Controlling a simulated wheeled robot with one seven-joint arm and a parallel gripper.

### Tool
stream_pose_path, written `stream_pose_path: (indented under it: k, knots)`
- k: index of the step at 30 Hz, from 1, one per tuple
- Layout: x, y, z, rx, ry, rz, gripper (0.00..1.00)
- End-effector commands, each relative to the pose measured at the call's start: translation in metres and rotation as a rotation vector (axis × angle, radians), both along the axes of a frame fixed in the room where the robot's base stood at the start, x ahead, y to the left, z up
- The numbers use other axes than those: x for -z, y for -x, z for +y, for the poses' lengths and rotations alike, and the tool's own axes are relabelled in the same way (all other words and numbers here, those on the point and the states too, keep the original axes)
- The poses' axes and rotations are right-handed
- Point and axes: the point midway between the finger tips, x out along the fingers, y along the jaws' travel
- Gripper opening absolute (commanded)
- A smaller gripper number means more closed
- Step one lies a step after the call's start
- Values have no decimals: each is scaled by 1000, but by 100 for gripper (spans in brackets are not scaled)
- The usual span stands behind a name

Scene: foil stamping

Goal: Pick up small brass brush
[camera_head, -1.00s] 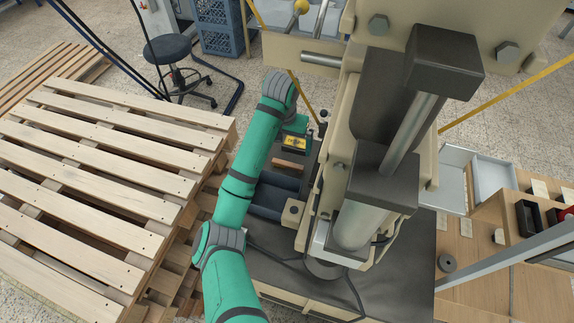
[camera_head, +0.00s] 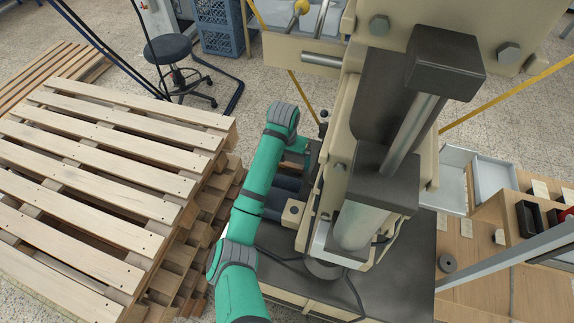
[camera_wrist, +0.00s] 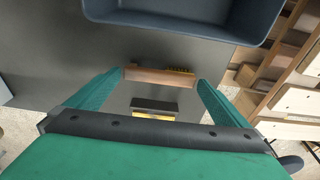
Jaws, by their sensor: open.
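The small brass brush (camera_wrist: 160,77) lies on the dark surface in the wrist view, its wooden back crosswise and its yellow bristles showing at the right. My gripper (camera_wrist: 157,82) is open, with one green finger near each end of the brush. I cannot tell if either finger touches it. In the head view my gripper (camera_head: 296,147) is beside the press, largely covered by my own arm; the brush cannot be made out surely there.
A yellow and black item (camera_wrist: 153,113) lies just below the brush in the wrist view. A blue-grey bin (camera_wrist: 185,30) stands beyond it. The large press (camera_head: 345,130) rises right of my arm, and stacked wooden pallets (camera_head: 100,170) stand at the left.

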Motion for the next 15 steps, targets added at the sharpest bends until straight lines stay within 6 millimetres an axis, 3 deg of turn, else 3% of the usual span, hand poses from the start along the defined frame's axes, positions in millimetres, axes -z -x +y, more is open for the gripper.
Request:
stream_pose_path:
  k: [10, 11, 14, 15]
  knots:
    - [10, -2, -1, 0, 0, -1, 100]
    - [10, -2, -1, 0, 0, -1, 98]
    - [10, -2, -1, 0, 0, -1, 74]
    - [10, -2, -1, 0, 0, -1, 71]
